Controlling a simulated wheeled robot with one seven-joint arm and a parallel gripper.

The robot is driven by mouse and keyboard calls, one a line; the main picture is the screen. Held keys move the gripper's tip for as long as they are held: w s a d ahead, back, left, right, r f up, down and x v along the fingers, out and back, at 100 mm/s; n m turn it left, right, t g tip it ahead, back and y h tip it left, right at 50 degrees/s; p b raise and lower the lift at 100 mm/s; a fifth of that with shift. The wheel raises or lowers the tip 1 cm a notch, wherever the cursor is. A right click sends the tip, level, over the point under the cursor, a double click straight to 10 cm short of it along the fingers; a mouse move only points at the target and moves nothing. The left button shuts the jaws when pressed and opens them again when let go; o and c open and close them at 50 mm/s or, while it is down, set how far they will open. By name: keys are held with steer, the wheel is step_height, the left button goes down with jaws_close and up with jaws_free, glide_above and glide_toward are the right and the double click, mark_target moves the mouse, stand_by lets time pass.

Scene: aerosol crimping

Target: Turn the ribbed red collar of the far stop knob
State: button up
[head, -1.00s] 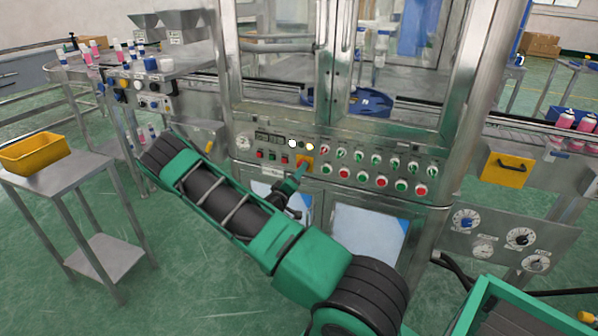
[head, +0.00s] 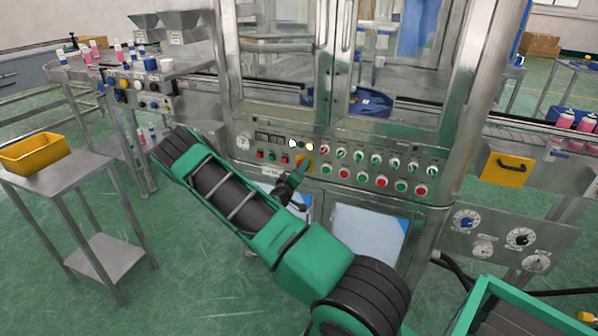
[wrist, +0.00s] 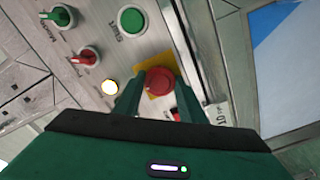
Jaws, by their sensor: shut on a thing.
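The red stop knob (wrist: 158,82) stands on a yellow plate (wrist: 146,60) on the machine's control panel. My gripper (wrist: 156,90) has one green finger on each side of the knob and is shut on its collar. The ribs of the collar are too small to make out, and its near side is partly hidden by my gripper.
Close to the knob in the wrist view are a green button (wrist: 131,19), a red selector (wrist: 86,57), a green selector (wrist: 62,17) and a lit lamp (wrist: 110,87). A small table with a yellow bin (head: 34,150) stands left. A yellow drawer (head: 505,168) is right.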

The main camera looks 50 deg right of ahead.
steer(key=shift+f, duration=0.1)
steer(key=shift+a+n, duration=0.1)
steer(key=shift+n, duration=0.5)
steer(key=o, duration=1)
steer(key=shift+o, duration=0.2)
steer(key=v, duration=1)
steer(key=shift+a, duration=0.35)
steer(key=shift+f, duration=0.1)
